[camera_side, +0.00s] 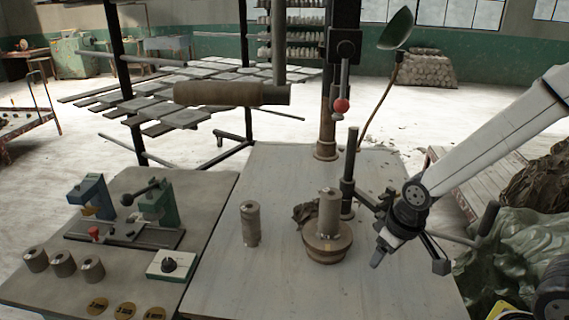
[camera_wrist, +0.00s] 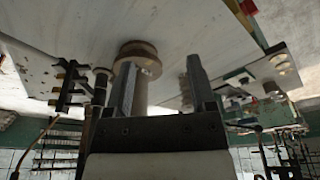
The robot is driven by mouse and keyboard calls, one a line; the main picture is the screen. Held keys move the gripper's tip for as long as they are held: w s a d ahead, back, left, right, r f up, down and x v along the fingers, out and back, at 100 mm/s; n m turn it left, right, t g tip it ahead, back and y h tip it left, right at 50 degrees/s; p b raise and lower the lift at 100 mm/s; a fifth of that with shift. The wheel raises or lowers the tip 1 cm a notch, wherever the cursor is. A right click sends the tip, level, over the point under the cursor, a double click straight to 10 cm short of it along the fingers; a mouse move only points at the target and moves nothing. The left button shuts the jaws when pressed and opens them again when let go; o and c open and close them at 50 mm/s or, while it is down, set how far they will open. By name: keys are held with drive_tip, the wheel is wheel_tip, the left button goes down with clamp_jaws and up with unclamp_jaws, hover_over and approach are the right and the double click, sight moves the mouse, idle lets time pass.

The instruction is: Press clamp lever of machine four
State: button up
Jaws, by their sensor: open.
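My gripper (camera_side: 408,260) is open and empty over the right part of the pale table, right of a clay cylinder on a round wooden base. Its two fingers also show apart in the wrist view (camera_wrist: 162,65). A red-knobbed lever (camera_side: 341,105) hangs from the dark column, above and left of my gripper. On the left bench stand a blue clamp fixture (camera_side: 92,196) and a green one (camera_side: 160,200) with a black-knobbed lever (camera_side: 137,194). A small red knob (camera_side: 94,232) sits in front of them. I cannot tell which machine is number four.
The clay cylinder (camera_side: 329,207) and its wooden base (camera_side: 327,243) stand near my gripper, before a dark post (camera_side: 348,175). Another cylinder (camera_side: 250,223) stands further left. A control box (camera_side: 171,264) and several small cylinders sit on the left bench. The pale table's front is clear.

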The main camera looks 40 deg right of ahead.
drive_tip(key=shift+w+a+r, duration=0.1)
drive_tip(key=shift+w+r, duration=0.1)
drive_tip(key=shift+w, duration=0.15)
drive_tip(key=c, duration=0.7)
drive_tip(key=shift+h, duration=0.4)
drive_tip(key=w+r, duration=0.2)
drive_tip(key=w+a+r, duration=0.1)
drive_tip(key=w+r, duration=0.1)
drive_tip(key=w, duration=0.1)
drive_tip(key=w+a+r, duration=0.1)
drive_tip(key=w+r, duration=0.1)
drive_tip(key=w, duration=0.1)
drive_tip(key=shift+w+r, duration=0.15)
drive_tip(key=shift+r, duration=0.25)
clamp_jaws()
drive_tip(key=w+a+r+m+h, duration=0.1)
drive_tip(key=w+a+r, duration=0.1)
drive_tip(key=r, duration=0.7)
drive_tip(key=w+a+r+m+h, duration=0.2)
drive_tip(key=w+r, duration=0.1)
drive_tip(key=r, duration=0.7)
drive_tip(key=w+a+r+m+h, duration=0.1)
drive_tip(key=w+a+r+h, duration=0.1)
drive_tip(key=r, duration=0.8)
drive_tip(key=shift+w+a+r+m, duration=0.2)
drive_tip(key=shift+w+m, duration=0.2)
drive_tip(key=shift+w, duration=0.35)
